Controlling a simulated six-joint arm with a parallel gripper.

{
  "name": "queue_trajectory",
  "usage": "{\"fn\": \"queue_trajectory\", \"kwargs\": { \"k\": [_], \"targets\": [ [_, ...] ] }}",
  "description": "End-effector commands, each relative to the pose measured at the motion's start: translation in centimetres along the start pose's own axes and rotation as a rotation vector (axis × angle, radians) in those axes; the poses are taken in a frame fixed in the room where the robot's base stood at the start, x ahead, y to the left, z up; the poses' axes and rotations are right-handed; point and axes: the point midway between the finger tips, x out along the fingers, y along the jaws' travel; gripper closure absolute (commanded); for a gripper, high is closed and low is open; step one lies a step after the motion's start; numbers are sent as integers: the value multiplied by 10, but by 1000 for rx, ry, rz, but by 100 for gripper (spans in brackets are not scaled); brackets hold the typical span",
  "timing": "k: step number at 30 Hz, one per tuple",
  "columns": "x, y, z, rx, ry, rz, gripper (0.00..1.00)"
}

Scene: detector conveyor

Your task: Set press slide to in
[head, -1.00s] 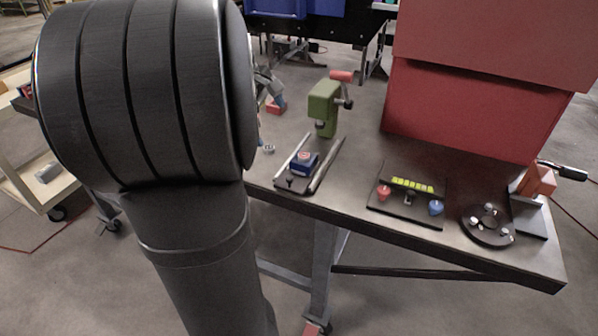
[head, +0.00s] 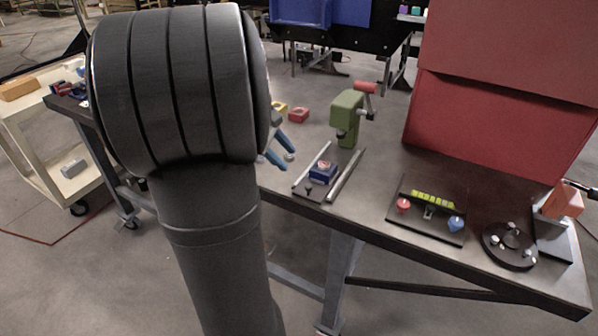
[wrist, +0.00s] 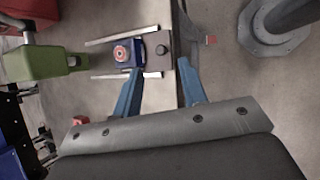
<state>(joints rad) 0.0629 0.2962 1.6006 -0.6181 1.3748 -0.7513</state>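The press slide is a dark plate (head: 317,194) with a small knob (head: 309,184), carrying a blue block (head: 323,173) with a red and white round part on top. It lies between two pale rails (head: 346,176) in front of the green press (head: 347,118), apart from the press. In the wrist view the knob (wrist: 162,50) is at the plate's end away from the press (wrist: 42,62). My gripper (wrist: 160,77) is open and empty. Its blue fingers are just short of the plate in that picture. In the head view my gripper (head: 274,161) is left of the slide, partly hidden by my arm.
A large red housing (head: 500,120) stands behind a panel (head: 427,218) with red and blue knobs. A round dark fixture (head: 509,246) is at the right. Red (head: 299,115) and yellow blocks lie behind my gripper. The table's front edge is close to the slide.

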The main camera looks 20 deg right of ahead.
Motion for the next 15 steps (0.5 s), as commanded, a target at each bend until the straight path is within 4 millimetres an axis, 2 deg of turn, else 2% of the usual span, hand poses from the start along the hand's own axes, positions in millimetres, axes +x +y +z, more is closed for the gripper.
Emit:
{"fn": "queue_trajectory", "kwargs": {
  "k": [1, 3, 6, 10, 15],
  "targets": [
    [19, -22, -13, -77, -105, 17, 61],
    [38, -45, -21, -168, -247, 74, 61],
    [56, -72, -29, -304, -428, 195, 61],
    [68, -101, -41, -485, -612, 407, 61],
    [68, -127, -59, -681, -727, 679, 61]
  ]
}}
